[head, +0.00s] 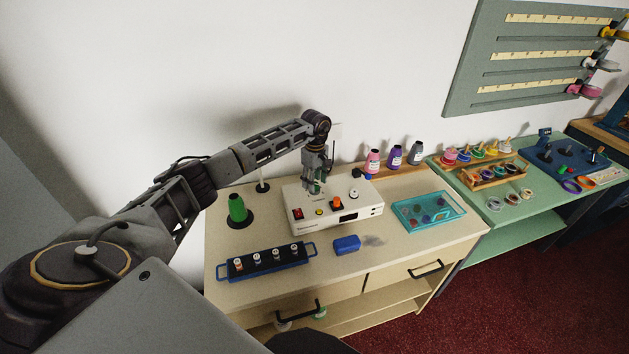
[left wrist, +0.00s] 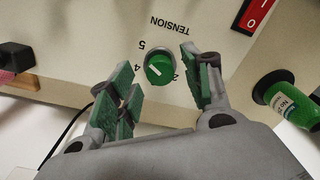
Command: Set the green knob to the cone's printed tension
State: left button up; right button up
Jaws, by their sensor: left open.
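The green knob (left wrist: 159,69) is on the machine's panel in the left wrist view, under the upside-down word TENSION. A 5, a 4 and a 2 show around it; a finger hides part of the scale. A pale mark on the knob points to the lower left. My left gripper (left wrist: 155,68) is open, its green-padded fingers on either side of the knob; contact is unclear. In the head view it (head: 315,186) is over the white machine (head: 325,213). The green cone (head: 238,209) stands left of the machine; its label (left wrist: 284,102) is too small to read fully.
A red switch (left wrist: 251,15) and an orange knob (head: 337,202) are on the machine. A blue spool rack (head: 262,262), a blue block (head: 347,244) and a teal tray (head: 428,211) lie around it. Several thread cones (head: 395,157) stand behind on the right.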

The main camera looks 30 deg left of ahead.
pick_arm(q)
jog(key=shift+f, duration=0.35)
jog(key=c, duration=1)
jog(key=shift+c, duration=0.2)
